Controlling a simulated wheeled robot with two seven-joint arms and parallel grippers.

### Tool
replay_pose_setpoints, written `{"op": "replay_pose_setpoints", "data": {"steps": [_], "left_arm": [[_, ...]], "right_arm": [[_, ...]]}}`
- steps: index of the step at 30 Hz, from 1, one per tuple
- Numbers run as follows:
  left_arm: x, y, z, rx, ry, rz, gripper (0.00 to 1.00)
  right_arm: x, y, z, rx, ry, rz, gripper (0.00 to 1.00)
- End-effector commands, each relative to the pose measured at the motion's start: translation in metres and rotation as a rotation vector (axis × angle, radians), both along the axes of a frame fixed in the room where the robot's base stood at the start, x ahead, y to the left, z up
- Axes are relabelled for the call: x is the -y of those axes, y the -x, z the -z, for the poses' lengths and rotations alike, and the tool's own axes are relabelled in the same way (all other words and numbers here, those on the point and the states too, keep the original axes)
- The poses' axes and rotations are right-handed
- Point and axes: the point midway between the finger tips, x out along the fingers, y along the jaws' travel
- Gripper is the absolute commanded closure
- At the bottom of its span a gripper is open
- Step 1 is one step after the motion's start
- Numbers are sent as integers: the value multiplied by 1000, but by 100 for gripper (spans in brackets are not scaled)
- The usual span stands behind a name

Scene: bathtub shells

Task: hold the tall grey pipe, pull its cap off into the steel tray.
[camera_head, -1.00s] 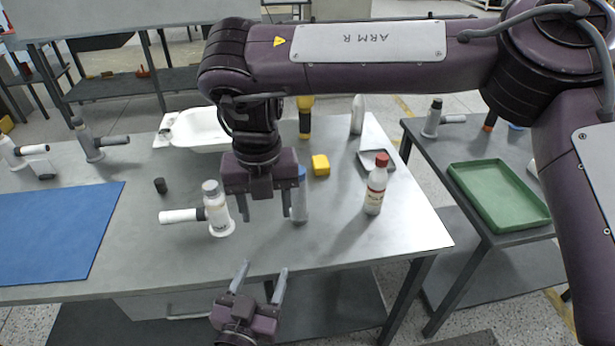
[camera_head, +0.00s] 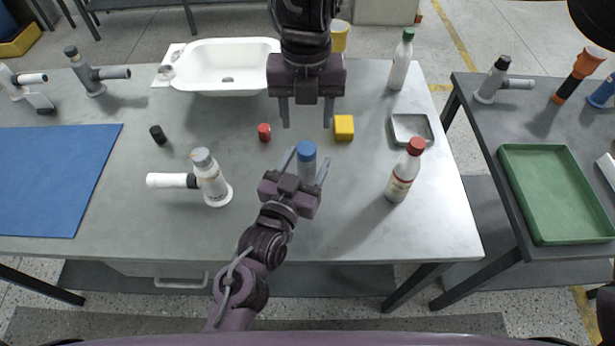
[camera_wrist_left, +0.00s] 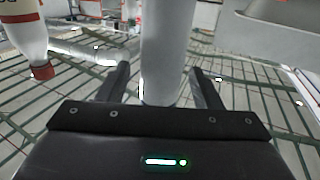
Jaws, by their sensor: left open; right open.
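The tall grey pipe (camera_head: 307,172) stands upright on the grey table with a blue cap (camera_head: 306,150) on its top. My left gripper (camera_head: 307,167) is open, with one finger on each side of the pipe. In the left wrist view the pipe's grey shaft (camera_wrist_left: 168,50) rises between the spread fingers (camera_wrist_left: 160,85), with visible gaps beside it. My right gripper (camera_head: 306,117) is open and empty, pointing down above and behind the pipe. The steel tray (camera_head: 430,141) lies to the right, near the table's right edge, and looks empty.
A red-capped bottle (camera_head: 405,173) stands right of the pipe. A yellow block (camera_head: 344,127) and small red cylinder (camera_head: 264,132) lie behind it. A white basin (camera_head: 215,67) is at the back. A green-capped bottle (camera_head: 401,63) stands behind the tray.

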Motion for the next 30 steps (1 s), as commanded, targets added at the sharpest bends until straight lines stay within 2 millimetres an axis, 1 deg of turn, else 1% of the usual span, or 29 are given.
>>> {"op": "replay_pose_setpoints", "data": {"steps": [1, 3, 6, 15, 16, 27, 29, 30], "left_arm": [[3, -7, 0, 1, 0, -1, 41], [5, -13, 0, 1, 0, 0, 41], [8, -19, 0, 0, -1, 0, 41], [9, -21, 0, -1, -1, 0, 41], [9, -21, 0, -1, -1, 0, 42], [9, -21, 0, -1, -1, 0, 91], [9, -21, 0, -1, -1, 0, 98], [9, -21, 0, -1, -1, 0, 100]], "right_arm": [[0, 0, 0, 0, 0, 0, 48], [0, 0, 0, 0, 0, 0, 48], [0, 0, 0, 0, 0, 0, 48], [0, 0, 0, 0, 0, 0, 48], [0, 0, 0, 0, 0, 0, 48], [0, 0, 0, 0, 0, 0, 48], [0, 0, 0, 0, 0, 0, 48], [0, 0, 0, 0, 0, 0, 48]]}}
